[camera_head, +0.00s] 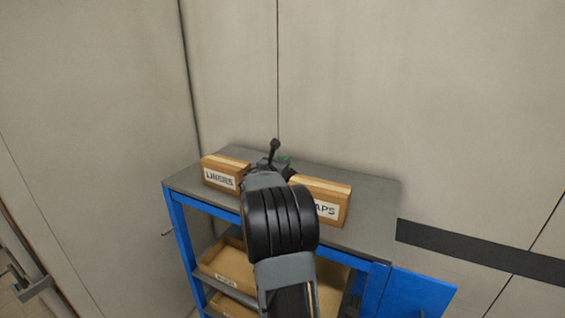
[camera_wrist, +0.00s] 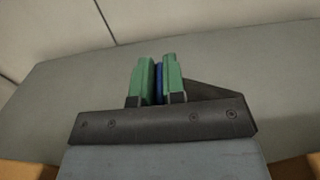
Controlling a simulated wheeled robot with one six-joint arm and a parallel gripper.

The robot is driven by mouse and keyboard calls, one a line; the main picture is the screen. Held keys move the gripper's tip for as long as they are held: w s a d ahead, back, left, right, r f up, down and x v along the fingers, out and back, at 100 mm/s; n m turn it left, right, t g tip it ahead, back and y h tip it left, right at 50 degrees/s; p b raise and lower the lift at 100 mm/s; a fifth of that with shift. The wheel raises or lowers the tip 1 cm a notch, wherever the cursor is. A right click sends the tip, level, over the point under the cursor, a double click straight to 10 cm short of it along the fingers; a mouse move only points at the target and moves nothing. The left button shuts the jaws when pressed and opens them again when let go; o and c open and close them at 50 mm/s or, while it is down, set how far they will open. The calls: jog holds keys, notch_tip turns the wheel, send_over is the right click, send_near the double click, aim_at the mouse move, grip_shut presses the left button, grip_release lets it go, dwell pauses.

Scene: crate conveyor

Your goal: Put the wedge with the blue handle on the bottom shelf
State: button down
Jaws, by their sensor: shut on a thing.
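In the wrist view my gripper (camera_wrist: 159,80) has two green fingertips closed on a narrow blue handle (camera_wrist: 159,88). A dark grey sloped piece, which looks like the wedge (camera_wrist: 210,92), shows behind and to the right of the fingers. The grey table top lies beyond them. In the head view my gripper (camera_head: 283,160) is over the top of a blue-framed shelf unit (camera_head: 180,228), between two boxes, and my arm hides most of it. I cannot tell whether the wedge touches the top. The bottom shelf is mostly hidden by my arm and the picture edge.
A box labelled LINERS (camera_head: 220,180) and a box whose label ends in APS (camera_head: 328,208) stand on the grey top (camera_head: 365,225). Cardboard trays (camera_head: 228,264) sit on lower levels. A blue panel (camera_head: 418,294) sticks out at right. Walls stand behind and left.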

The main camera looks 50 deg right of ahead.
jog(key=shift+f, duration=0.15)
jog(key=c, duration=1.2)
grip_release()
